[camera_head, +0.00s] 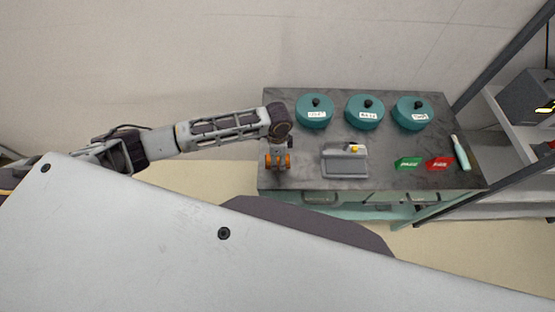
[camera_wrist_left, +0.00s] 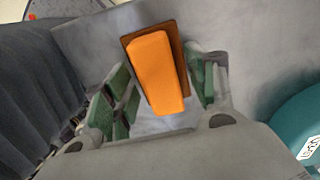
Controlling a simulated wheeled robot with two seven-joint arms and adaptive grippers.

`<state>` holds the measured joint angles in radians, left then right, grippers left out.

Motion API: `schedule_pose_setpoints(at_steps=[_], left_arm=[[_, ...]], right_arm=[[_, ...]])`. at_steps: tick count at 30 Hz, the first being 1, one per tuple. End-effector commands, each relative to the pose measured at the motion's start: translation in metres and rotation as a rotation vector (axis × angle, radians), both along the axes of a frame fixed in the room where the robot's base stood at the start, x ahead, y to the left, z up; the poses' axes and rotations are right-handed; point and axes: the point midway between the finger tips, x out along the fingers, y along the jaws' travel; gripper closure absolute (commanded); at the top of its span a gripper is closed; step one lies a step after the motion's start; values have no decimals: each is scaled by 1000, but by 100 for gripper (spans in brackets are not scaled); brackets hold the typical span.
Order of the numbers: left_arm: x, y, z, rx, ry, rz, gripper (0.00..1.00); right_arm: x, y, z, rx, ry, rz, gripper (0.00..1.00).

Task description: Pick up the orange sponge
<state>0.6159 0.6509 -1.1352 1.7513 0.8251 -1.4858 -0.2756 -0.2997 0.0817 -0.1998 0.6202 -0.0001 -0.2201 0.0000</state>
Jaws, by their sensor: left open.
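The orange sponge (camera_wrist_left: 156,68) is a long block lying on the grey table top in the left wrist view, with a darker brown border along its far and right sides. My left gripper (camera_wrist_left: 162,95) is open, its green-padded fingers on either side of the sponge; I cannot tell whether they touch it. In the head view the left gripper (camera_head: 278,157) points down over the table's left front part. Orange shows around its fingers there, and the gripper hides most of that spot. My right gripper is not in view.
The dark cart top (camera_head: 390,180) bears several teal lidded pots (camera_head: 364,114) at the back. A grey tray-like holder (camera_head: 345,168) stands right of the gripper. A green box (camera_head: 408,164), a red box (camera_head: 439,164) and a pale bottle (camera_head: 461,154) are further right.

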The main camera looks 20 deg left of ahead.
Motion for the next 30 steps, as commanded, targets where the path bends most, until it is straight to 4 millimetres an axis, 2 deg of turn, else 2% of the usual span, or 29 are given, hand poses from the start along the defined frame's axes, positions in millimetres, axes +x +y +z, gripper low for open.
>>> schedule_pose_setpoints(at_steps=[5, 17, 25, 30], left_arm=[[0, 0, 0, 0, 0, 0, 43], [0, 0, 0, 1, 0, 0, 92], [0, 0, 0, 1, 0, 0, 92], [0, 1, 8, 0, 0, 1, 92]], right_arm=[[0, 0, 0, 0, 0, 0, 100], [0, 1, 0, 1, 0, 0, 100], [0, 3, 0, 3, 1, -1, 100], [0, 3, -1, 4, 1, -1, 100]])
